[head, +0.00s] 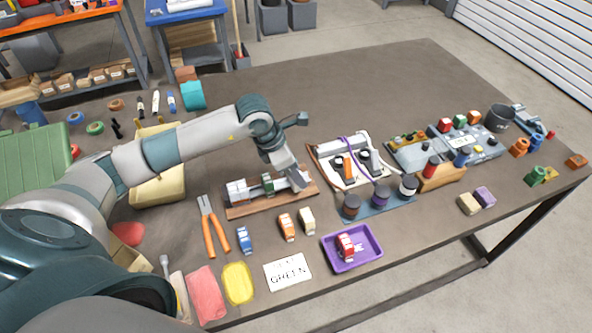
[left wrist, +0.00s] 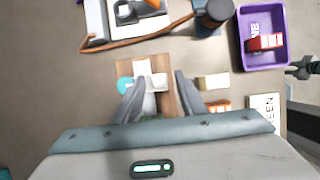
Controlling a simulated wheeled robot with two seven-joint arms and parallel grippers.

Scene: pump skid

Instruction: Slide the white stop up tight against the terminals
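A wooden board (head: 240,211) carries a rail with white and grey blocks (head: 237,188) at its left and a green terminal (head: 268,183) near its middle. My left gripper (head: 298,181) is low over the board's right end and hides part of the rail in the head view. In the left wrist view its two fingers (left wrist: 158,92) stand apart, one on each side of the rail. A white piece (left wrist: 143,68), which looks like the stop, shows between and just beyond the fingertips. I cannot tell whether either finger touches it, or its gap to the terminals.
Orange-handled pliers (head: 213,232) and blue, orange and cream blocks (head: 287,227) lie in front of the board. A purple tray (head: 374,260) with a red block is at front right. A white wired unit (head: 335,172) stands close to the board's right end.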

